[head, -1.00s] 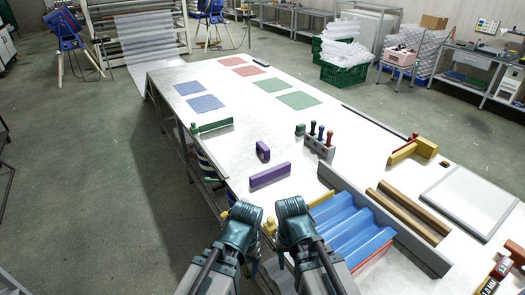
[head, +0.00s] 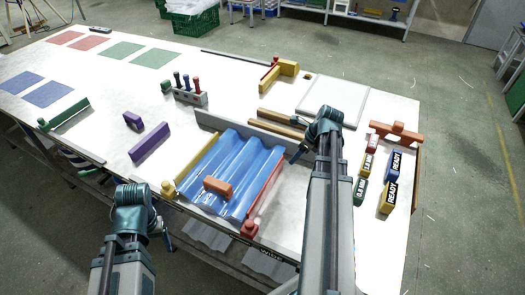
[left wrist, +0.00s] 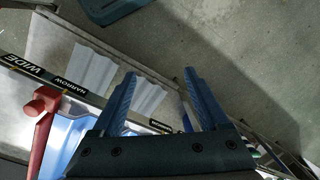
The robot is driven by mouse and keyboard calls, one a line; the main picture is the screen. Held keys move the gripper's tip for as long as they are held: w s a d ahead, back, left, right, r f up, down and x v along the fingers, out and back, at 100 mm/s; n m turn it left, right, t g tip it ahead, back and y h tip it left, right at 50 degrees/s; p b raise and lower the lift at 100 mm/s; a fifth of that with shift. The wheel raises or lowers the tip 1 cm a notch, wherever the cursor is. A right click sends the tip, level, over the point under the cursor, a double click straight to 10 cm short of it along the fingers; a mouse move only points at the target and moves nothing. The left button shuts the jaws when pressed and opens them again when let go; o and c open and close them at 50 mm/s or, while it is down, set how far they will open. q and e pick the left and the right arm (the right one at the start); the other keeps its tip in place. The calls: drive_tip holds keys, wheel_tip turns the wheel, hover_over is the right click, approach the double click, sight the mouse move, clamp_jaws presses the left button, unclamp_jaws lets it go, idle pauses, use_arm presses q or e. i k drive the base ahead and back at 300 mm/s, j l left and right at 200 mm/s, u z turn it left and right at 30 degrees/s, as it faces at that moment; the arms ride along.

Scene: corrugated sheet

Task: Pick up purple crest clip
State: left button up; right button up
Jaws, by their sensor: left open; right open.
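A short purple block (head: 133,120), which looks like the purple crest clip, lies on the white table left of centre. A longer purple bar (head: 149,141) lies just in front of it. An orange clip-like block (head: 217,187) sits on the blue corrugated sheet (head: 244,160). My left gripper shows in the left wrist view (left wrist: 163,100), open and empty, beyond the table's front edge with floor below. In the head view it is mostly hidden by its wrist. My right gripper (head: 296,154) is beside the sheet's right side, apart from both purple things; its fingers are hard to make out.
A yellow bar (head: 184,172) and a red bar (head: 264,193) flank the sheet. A long grey rail (head: 255,131) stands behind it. A green bar (head: 66,115) lies left of the purple pieces; a stamp rack (head: 190,96) stands behind them. White table is bare around the purple pieces.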

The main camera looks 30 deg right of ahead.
sight(129, 116)
drive_tip(key=i+j, duration=0.5)
drive_tip(key=i+j+u, duration=0.1)
drive_tip(key=i+j, duration=0.4)
drive_tip(key=i, duration=0.15)
drive_tip(key=i+j, duration=0.85)
drive_tip(key=i, duration=0.3)
drive_tip(key=j+u, duration=0.05)
